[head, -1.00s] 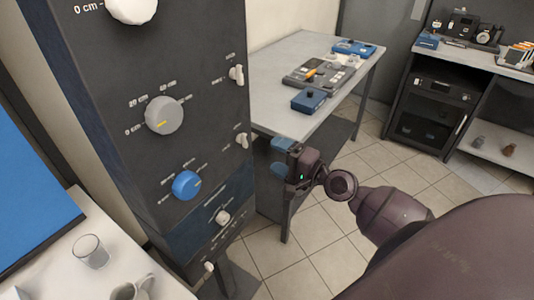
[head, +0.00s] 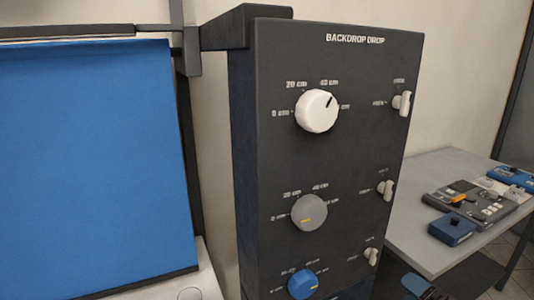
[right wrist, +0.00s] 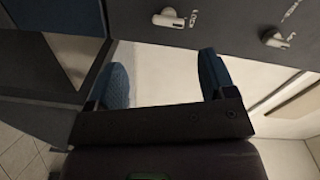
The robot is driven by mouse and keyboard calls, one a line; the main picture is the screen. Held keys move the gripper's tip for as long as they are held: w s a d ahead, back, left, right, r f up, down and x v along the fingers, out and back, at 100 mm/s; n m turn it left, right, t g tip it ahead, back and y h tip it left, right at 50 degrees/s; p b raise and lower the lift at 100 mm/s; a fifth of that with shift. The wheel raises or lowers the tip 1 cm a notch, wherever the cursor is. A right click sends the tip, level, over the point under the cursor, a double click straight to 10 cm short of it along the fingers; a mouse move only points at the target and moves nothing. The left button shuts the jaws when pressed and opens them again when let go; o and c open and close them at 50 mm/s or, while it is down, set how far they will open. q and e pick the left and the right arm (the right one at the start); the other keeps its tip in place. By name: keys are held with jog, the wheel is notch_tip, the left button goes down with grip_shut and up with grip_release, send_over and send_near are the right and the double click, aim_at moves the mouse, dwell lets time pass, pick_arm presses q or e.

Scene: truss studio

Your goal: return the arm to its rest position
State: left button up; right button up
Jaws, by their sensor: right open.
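My right gripper (head: 418,287) shows only in part at the bottom edge of the head view, right of the dark control panel (head: 335,150) and below the grey table's front corner. In the right wrist view, the two blue fingers of my right gripper (right wrist: 164,80) stand wide apart with nothing between them. Most of the right arm is out of the head view. My left gripper is in neither view.
The panel, lettered "BACKDROP DROP", carries a white knob (head: 317,111), a grey knob (head: 309,212), a blue knob (head: 303,284) and small switches. A blue backdrop (head: 90,170) hangs at left. A grey table (head: 415,240) at right holds a blue box (head: 452,229) and a console (head: 467,204).

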jog(key=s+a+f+n+g+h, duration=0.2)
jog(key=s+f+n, duration=0.3)
jog(key=s+f, duration=0.3)
jog(key=s+a+f+n+g+h, duration=0.2)
jog(key=s+f+n+h, duration=0.2)
jog(key=s+f, duration=0.3)
jog(key=shift+s+a+f+n+g+h, duration=0.35)
jog(key=shift+f+n, duration=0.55)
jog(key=shift+f, duration=1.8)
